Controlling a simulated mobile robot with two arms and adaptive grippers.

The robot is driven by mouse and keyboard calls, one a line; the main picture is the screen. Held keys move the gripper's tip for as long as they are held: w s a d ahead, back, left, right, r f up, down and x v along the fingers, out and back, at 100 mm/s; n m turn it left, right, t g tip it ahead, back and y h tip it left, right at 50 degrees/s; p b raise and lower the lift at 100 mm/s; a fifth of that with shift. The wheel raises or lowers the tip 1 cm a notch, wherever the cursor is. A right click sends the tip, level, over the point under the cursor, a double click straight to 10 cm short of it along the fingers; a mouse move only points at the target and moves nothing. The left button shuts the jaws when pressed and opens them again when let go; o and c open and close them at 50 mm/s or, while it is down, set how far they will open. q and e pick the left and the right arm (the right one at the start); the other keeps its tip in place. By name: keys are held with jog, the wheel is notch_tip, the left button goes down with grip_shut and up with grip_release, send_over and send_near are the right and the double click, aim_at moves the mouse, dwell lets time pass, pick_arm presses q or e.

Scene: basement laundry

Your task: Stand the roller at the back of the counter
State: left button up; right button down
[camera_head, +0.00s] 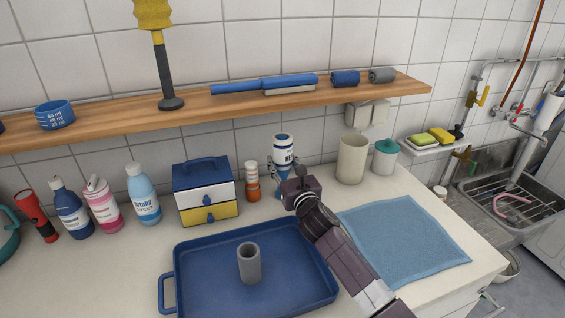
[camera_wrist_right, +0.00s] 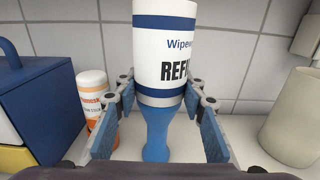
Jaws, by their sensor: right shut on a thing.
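The roller (camera_head: 283,150) is upright at the back of the counter (camera_head: 385,187), close to the tiled wall. It has a white, blue-banded printed roll on top and a blue handle below. My right gripper (camera_head: 283,177) is around it from the front; in the right wrist view, the fingers (camera_wrist_right: 158,115) close on the roller (camera_wrist_right: 165,50) just below the white roll. I cannot tell whether the handle's lower end touches the counter. My left gripper is not in view.
A small drawer box (camera_head: 206,190) and an orange-and-white canister (camera_head: 252,181) stand left of the roller. A beige cup (camera_head: 351,160) stands right. A blue tray (camera_head: 205,275) holding a grey cup (camera_head: 249,263) and a blue cloth (camera_head: 405,235) lie in front. A wooden shelf (camera_head: 215,104) overhangs.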

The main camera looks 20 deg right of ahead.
jog(key=shift+f, duration=0.1)
jog(key=c, duration=1.2)
grip_release()
jog(key=shift+c, duration=0.2)
jog(key=shift+s, duration=0.35)
jog(key=s, duration=1.1)
jog(key=shift+s+d+b, duration=0.2)
jog(key=shift+b, duration=0.2)
